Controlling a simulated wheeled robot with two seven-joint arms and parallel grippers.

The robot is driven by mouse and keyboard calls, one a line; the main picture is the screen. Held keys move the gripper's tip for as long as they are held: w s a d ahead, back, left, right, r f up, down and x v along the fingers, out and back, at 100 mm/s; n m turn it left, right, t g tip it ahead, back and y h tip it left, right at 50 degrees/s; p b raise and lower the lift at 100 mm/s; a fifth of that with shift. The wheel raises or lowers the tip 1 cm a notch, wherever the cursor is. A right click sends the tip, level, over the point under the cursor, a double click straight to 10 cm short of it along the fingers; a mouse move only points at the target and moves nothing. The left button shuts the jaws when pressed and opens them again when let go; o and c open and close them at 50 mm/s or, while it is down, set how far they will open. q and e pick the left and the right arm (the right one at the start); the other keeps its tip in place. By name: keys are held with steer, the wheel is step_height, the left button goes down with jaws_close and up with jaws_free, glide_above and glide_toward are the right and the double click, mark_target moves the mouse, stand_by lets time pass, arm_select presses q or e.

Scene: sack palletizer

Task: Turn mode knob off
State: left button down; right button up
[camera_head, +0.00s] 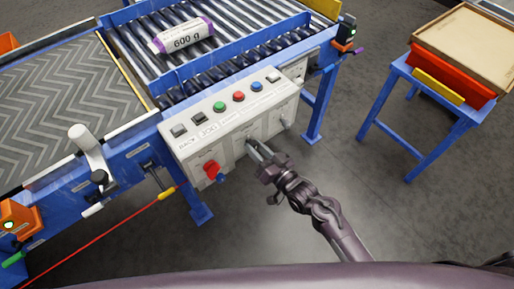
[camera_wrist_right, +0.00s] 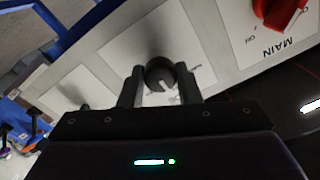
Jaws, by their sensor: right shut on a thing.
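The white control panel (camera_head: 232,122) is fixed to the side of the blue conveyor frame. In the right wrist view, a round black knob (camera_wrist_right: 160,72) with a pale pointer mark sits on a white label plate (camera_wrist_right: 125,45); its lettering is too blurred to read. My right gripper (camera_wrist_right: 160,88) has one finger on each side of this knob and is shut on it. In the head view, my right gripper (camera_head: 254,149) reaches the panel's lower front and hides the knob. My left gripper is not in view.
A red MAIN knob (camera_head: 212,171) is left of my gripper, and a small dark knob (camera_head: 285,123) is to its right. Several buttons line the panel's top. A sack marked 600 g (camera_head: 182,37) lies on the rollers. A blue stand (camera_head: 398,106) is at right; floor between is clear.

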steer(key=o, duration=1)
steer(key=shift+c, duration=0.2)
steer(key=v, duration=0.7)
steer(key=shift+s+d, duration=0.2)
steer(key=shift+s, duration=0.15)
